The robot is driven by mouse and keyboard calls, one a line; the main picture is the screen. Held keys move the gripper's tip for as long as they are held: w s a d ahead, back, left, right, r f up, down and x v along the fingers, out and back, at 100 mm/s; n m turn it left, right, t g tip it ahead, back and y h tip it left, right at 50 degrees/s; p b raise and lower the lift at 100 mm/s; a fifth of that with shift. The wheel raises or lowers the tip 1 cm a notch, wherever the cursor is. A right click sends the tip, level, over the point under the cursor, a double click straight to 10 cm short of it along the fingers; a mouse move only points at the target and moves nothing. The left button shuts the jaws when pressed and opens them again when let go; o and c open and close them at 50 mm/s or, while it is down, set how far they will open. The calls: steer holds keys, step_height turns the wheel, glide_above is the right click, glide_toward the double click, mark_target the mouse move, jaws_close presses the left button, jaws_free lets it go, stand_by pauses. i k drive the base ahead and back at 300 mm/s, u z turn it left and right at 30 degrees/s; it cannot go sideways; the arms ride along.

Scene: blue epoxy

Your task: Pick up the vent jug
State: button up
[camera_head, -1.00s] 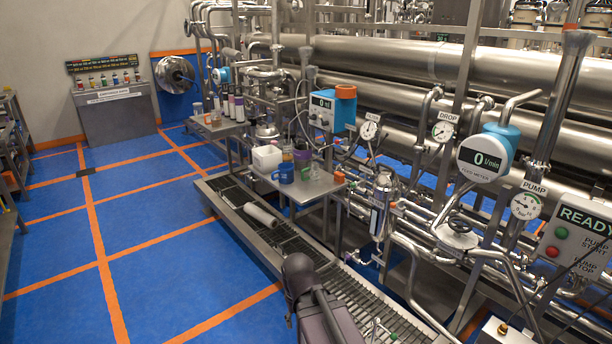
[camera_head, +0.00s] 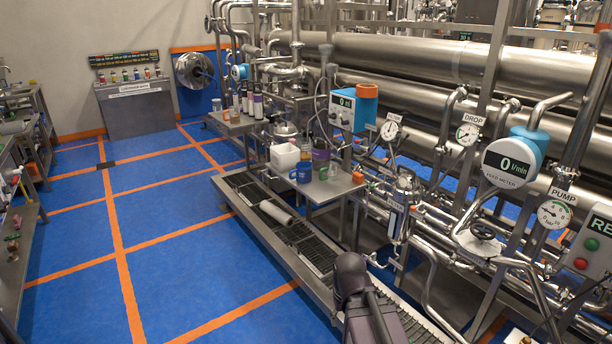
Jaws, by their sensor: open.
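A small steel table (camera_head: 336,190) beside the pipework carries several vessels. A blue jug-like vessel (camera_head: 304,173) stands near its front left edge. A white container (camera_head: 284,157) is behind it to the left, and a purple vessel (camera_head: 321,156) behind it to the right. A clear glass vessel (camera_head: 332,172) stands to the right. I cannot tell for sure which is the vent jug; the blue vessel looks most like a jug. A dark part of my arm shows at the bottom centre, well in front of the table. My gripper is not in view.
A raised grated channel (camera_head: 290,232) runs along the pipework, with a white roll-like thing (camera_head: 276,212) on it. Another small table (camera_head: 231,124) with bottles stands farther back. Blue floor (camera_head: 180,240) is clear to the left; a bench (camera_head: 30,235) lines the left edge.

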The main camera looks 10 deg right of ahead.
mark_target(303, 170)
steer(key=i, duration=1)
steer(key=z, duration=1.35)
steer(key=k, duration=0.35)
steer(key=z, duration=0.4)
